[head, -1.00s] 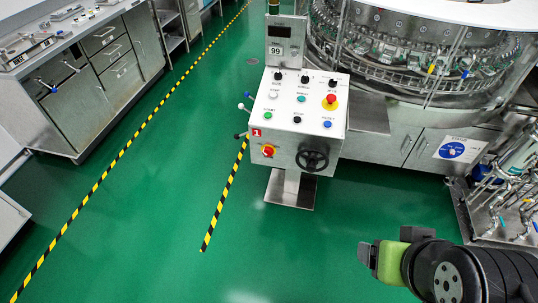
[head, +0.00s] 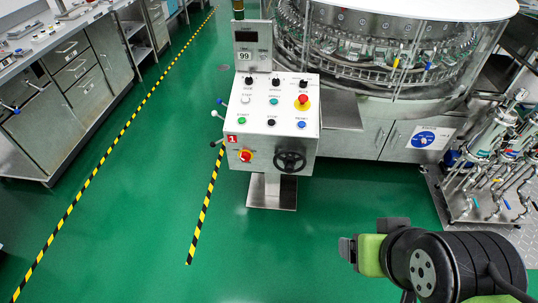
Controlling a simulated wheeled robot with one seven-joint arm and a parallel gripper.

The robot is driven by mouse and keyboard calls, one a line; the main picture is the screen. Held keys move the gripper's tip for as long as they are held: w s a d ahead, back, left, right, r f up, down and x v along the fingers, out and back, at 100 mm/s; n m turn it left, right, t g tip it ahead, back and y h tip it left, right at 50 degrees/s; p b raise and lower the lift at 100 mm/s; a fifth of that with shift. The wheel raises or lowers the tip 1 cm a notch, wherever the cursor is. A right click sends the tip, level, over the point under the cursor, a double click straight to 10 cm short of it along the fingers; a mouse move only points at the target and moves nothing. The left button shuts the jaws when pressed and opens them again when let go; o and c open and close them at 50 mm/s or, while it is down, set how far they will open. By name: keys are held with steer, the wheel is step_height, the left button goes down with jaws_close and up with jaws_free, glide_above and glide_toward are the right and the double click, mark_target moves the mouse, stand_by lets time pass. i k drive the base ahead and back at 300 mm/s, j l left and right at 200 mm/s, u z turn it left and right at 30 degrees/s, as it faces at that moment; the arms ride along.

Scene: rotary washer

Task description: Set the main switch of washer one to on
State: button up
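The control box of washer one (head: 270,115) is a white console on a metal pedestal, with a red label "1" on its front's left side. Its main switch (head: 246,156) is a red knob on a yellow plate at the lower left of the front face; its exact angle is too small to read. My gripper (head: 348,250) is at the lower right, well in front and to the right of the console, touching nothing. Its fingers are seen from the side, so I cannot tell whether they are open.
A black handwheel (head: 290,160) sits right of the switch, and a red emergency button (head: 302,102) is on the sloped top. The round washer (head: 385,60) stands behind. A pipe rack (head: 490,170) is at right, steel cabinets (head: 75,110) at left. The green floor before the console is clear.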

mark_target(244, 156)
steer(key=i+j+u, duration=0.45)
steer(key=i+j, duration=0.2)
steer(key=j, duration=0.4)
steer(key=i+j+u, duration=0.45)
steer(key=i+j, duration=0.4)
